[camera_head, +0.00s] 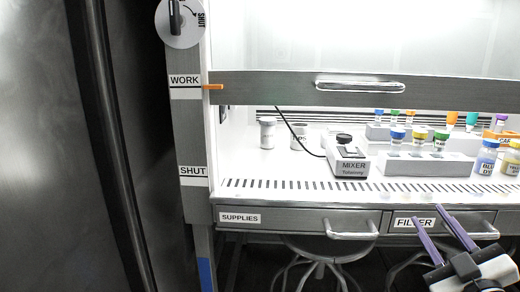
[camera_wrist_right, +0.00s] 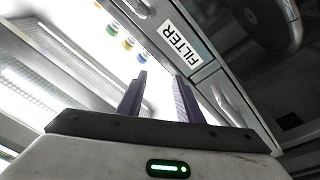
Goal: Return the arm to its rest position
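My right gripper (camera_head: 440,228) shows at the lower right of the head view, in front of the FILTER drawer (camera_head: 470,222). Its two purple fingers are spread apart with nothing between them. The right wrist view also shows the open fingers (camera_wrist_right: 160,98), with the FILTER label (camera_wrist_right: 180,45) beyond them. My left gripper and left arm are not in view.
A cabinet with a partly raised sash (camera_head: 262,88) holds a mixer (camera_head: 347,158), vial racks (camera_head: 428,163) and bottles (camera_head: 486,158). The SUPPLIES drawer (camera_head: 290,221) is shut. Stools (camera_head: 322,250) stand below. A dark tall door (camera_head: 50,150) fills the left.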

